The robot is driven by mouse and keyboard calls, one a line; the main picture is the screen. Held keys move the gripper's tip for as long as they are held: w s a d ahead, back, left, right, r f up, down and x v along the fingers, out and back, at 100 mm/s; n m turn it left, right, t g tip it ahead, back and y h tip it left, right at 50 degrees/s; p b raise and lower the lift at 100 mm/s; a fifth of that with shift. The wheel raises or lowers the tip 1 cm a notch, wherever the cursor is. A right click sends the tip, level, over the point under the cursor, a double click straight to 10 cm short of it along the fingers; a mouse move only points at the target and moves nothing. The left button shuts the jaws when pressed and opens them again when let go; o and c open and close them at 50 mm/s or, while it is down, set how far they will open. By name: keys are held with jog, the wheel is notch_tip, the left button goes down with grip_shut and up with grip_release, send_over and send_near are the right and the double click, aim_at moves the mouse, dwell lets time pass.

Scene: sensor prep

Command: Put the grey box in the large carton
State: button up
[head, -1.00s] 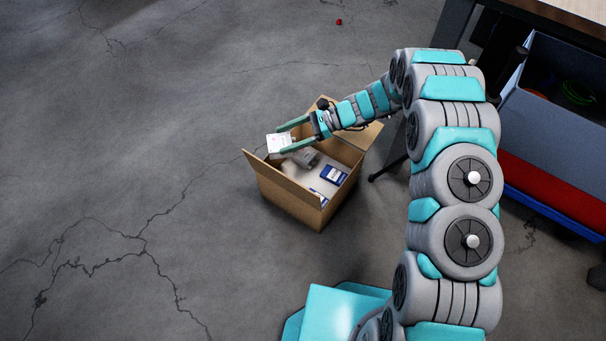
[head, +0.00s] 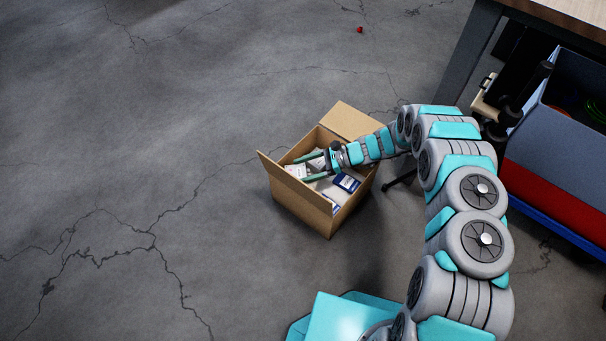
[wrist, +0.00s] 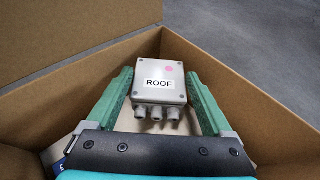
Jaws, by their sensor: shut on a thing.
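The grey box (wrist: 159,76) has a "ROOF" label, a pink dot and cable glands along its near edge. My gripper (wrist: 160,82) is shut on it, one green finger on each side. In the head view my gripper (head: 299,171) reaches inside the open large carton (head: 302,207), and the pale box (head: 294,170) sits between the fingertips near the left inner wall. The carton stands on the floor with flaps spread. I cannot tell whether the box touches the carton's bottom, since its underside is hidden.
A blue-and-white packet (head: 347,182) lies in the carton beside other pale items, partly hidden by my gripper. A workbench (head: 560,12) with a grey-blue bin (head: 545,140) and a red one (head: 545,188) stands at the right. The floor at left is clear.

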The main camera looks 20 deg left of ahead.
aim_at(303, 176)
jog(key=shift+f, duration=1.25)
jog(key=shift+f, duration=0.25)
jog(key=shift+f, duration=0.35)
jog(key=o, duration=1.2)
jog(key=shift+s+f, duration=0.1)
jog(key=shift+o, duration=0.2)
jog(key=shift+d+r, duration=0.1)
jog(key=shift+r, duration=0.4)
jog(key=v, duration=0.7)
jog(key=shift+d+r, duration=0.15)
jog(key=shift+r, duration=0.15)
